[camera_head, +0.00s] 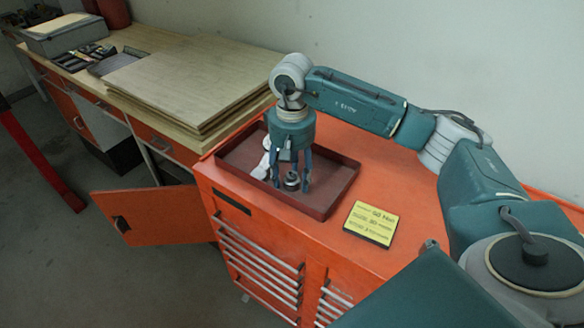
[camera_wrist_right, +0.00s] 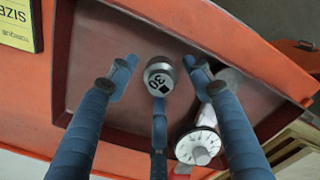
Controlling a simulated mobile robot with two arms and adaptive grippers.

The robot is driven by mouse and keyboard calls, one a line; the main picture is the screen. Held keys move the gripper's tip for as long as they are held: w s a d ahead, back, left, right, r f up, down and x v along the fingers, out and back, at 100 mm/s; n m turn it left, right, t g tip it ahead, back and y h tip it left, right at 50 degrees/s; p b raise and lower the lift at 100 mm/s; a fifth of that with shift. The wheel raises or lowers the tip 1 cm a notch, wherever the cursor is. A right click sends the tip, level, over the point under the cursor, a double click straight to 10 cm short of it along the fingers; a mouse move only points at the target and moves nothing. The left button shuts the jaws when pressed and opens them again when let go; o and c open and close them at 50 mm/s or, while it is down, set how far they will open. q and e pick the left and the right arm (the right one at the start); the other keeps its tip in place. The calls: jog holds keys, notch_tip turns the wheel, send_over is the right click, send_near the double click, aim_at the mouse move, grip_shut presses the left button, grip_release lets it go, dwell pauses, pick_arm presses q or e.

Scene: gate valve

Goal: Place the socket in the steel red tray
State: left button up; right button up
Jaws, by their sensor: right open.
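The steel red tray (camera_head: 335,172) lies on top of the orange cabinet. A metal socket (camera_head: 291,181) with a dark top appears to stand on the tray floor near its front wall. In the right wrist view the socket (camera_wrist_right: 159,76) shows its round end marked 30. My right gripper (camera_head: 291,170) points down over the tray, with its blue fingers spread around the socket. In the right wrist view the fingers of my right gripper (camera_wrist_right: 158,85) are apart, and gaps show between the side fingers and the socket. My left gripper is not in view.
A white tool with a round dial (camera_wrist_right: 198,147) lies in the tray beside the socket. A yellow sign (camera_head: 371,222) lies on the cabinet right of the tray. Stacked boards (camera_head: 185,75) cover the wooden bench behind. An orange cabinet door (camera_head: 155,215) stands open at left.

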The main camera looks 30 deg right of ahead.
aim_at(292, 174)
jog(key=shift+w+r, duration=0.1)
jog(key=shift+r, duration=0.25)
notch_tip(292, 174, up, 12)
jog(key=b, duration=0.2)
jog(key=shift+f+b, duration=0.2)
jog(key=shift+b, duration=0.15)
